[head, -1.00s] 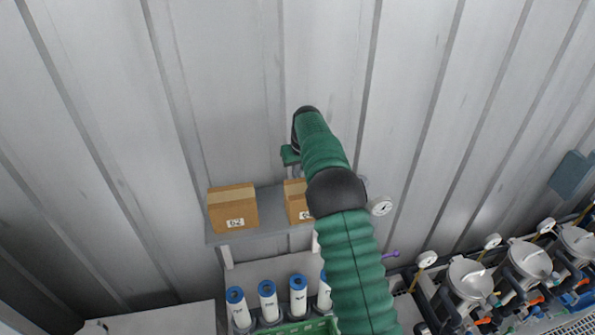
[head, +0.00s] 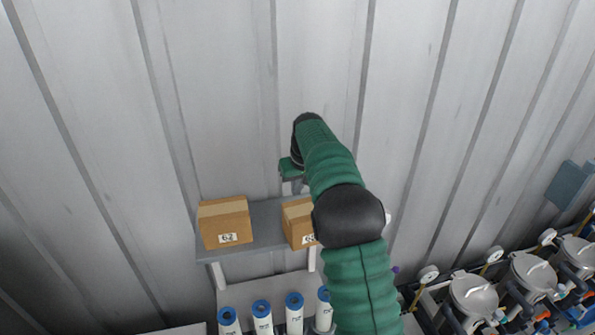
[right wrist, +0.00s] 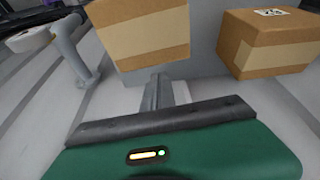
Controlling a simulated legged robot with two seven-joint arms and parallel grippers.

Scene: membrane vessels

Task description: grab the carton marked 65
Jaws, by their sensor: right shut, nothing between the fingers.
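A brown carton (head: 294,227) sits on the grey shelf in the head view, partly behind my right arm. Its label is cut off by the arm; only a 6 shows, so I cannot read the whole number. My right gripper (head: 293,184) is above and behind this carton, by the wall, shut and empty. In the right wrist view the shut fingers (right wrist: 159,92) point at the near carton (right wrist: 145,32), apart from it or touching, I cannot tell. A second carton (head: 224,214), marked 62, stands to the left; it also shows in the right wrist view (right wrist: 272,52). My left gripper is not in view.
The shelf (head: 263,219) is narrow and fixed against the corrugated wall. There is a gap between the two cartons. Several blue-capped white cylinders (head: 262,311) stand below. Metal vessels (head: 474,290) with gauges stand at lower right.

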